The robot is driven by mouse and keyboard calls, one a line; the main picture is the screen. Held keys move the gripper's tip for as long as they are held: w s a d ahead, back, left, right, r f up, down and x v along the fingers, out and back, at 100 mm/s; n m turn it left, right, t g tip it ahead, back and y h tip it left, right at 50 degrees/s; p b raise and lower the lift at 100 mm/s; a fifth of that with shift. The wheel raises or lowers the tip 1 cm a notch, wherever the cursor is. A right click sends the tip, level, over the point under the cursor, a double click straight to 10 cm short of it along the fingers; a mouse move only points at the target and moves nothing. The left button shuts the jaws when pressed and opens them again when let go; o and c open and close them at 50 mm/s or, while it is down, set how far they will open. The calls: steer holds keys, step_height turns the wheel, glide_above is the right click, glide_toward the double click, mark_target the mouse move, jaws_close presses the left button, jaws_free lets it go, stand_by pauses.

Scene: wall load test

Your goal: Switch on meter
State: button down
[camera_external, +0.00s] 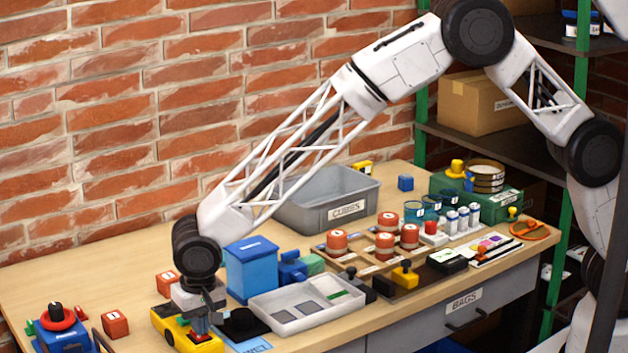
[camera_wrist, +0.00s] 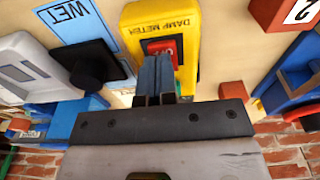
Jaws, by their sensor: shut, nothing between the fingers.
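The yellow damp meter (camera_external: 208,345) lies on the front left of the table, under my gripper. In the wrist view its yellow body (camera_wrist: 187,68) carries the label "DAMP METER" and a red rocker switch (camera_wrist: 163,46). The letters on the switch appear to read "OFF", partly hidden by the fingers. My gripper (camera_wrist: 154,60) is shut and empty, with its fingertips over the lower part of the switch. In the external view my gripper (camera_external: 200,325) points down at the meter. I cannot tell whether the fingertips touch the switch.
A black object (camera_external: 242,322) and a pale blue "WET" card (camera_external: 254,347) lie right of the meter. A blue box (camera_external: 250,268) and a light grey tray (camera_external: 275,320) stand close by. A red cube (camera_external: 115,324) and a blue device (camera_external: 65,342) are left. A brick wall stands behind.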

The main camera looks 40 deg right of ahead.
stand_by(0.3)
steer(key=shift+s+r, duration=0.1)
steer(key=shift+r, duration=0.75)
step_height(320, 180, up, 12)
steer(key=s, duration=0.1)
steer(key=shift+s+r, duration=0.1)
steer(key=shift+a+r+t, duration=0.1)
steer(key=shift+a+t, duration=0.1)
steer(key=shift+t, duration=0.1)
steer(key=shift+a, duration=0.15)
stand_by(0.4)
steer(key=w+f, duration=0.1)
steer(key=f, duration=0.8)
steer(key=w+f, duration=0.1)
steer(key=f, duration=0.3)
steer(key=shift+w+f, duration=0.35)
